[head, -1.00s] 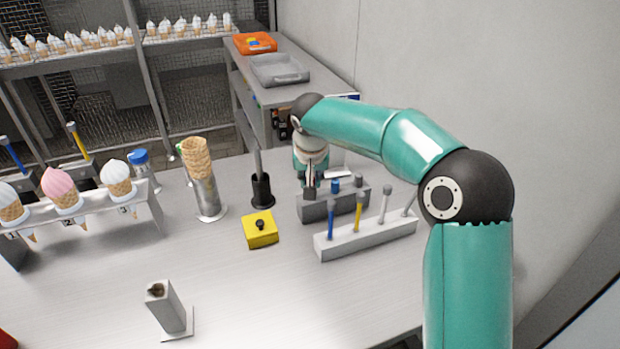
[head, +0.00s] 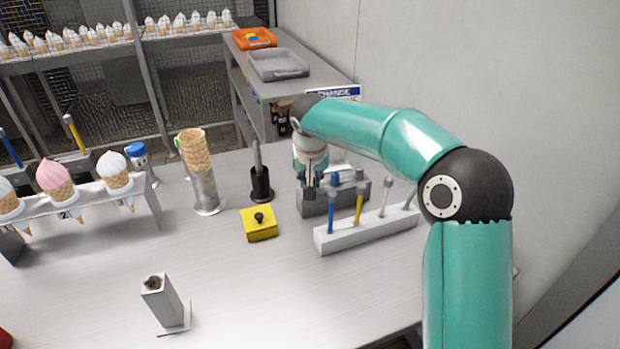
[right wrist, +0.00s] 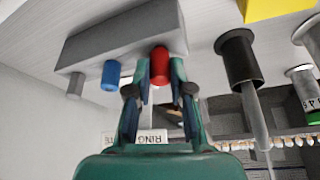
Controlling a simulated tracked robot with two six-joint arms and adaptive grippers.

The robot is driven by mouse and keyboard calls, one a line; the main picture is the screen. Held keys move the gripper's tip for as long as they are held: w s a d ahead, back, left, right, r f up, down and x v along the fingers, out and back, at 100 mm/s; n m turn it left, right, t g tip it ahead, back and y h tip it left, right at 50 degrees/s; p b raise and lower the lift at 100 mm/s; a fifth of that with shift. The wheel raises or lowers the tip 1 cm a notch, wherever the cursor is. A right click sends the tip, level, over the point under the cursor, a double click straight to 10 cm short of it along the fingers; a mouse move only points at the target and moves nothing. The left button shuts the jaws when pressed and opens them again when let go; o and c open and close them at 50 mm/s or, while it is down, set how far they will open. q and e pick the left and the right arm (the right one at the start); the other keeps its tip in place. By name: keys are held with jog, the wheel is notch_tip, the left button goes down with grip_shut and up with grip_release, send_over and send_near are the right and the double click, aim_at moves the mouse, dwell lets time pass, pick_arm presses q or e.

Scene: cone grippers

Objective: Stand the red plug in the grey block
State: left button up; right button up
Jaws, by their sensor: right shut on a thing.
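The grey block (head: 336,204) stands on the bench, and it also shows in the right wrist view (right wrist: 125,35). My right gripper (head: 309,193) is over the block's left end. In the right wrist view its two fingers (right wrist: 160,80) are shut on the red plug (right wrist: 159,62). The plug's far end meets the block's face; I cannot tell how deep it sits. The red plug is hidden in the head view. A blue plug (right wrist: 111,75) and a grey plug (right wrist: 75,85) stand in the same block. My left gripper is not in view.
A pale rack (head: 367,232) with several upright tools stands just in front of the block. A black holder (head: 261,185) with a grey rod and a yellow box (head: 259,224) are to the left.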

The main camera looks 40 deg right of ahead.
jog(key=shift+f, duration=0.25)
jog(key=o, duration=0.8)
jog(key=shift+o, duration=0.2)
jog(key=shift+r, duration=0.1)
jog(key=v, duration=1.1)
jog(key=shift+s+a+r, duration=0.2)
jog(key=shift+r, duration=0.15)
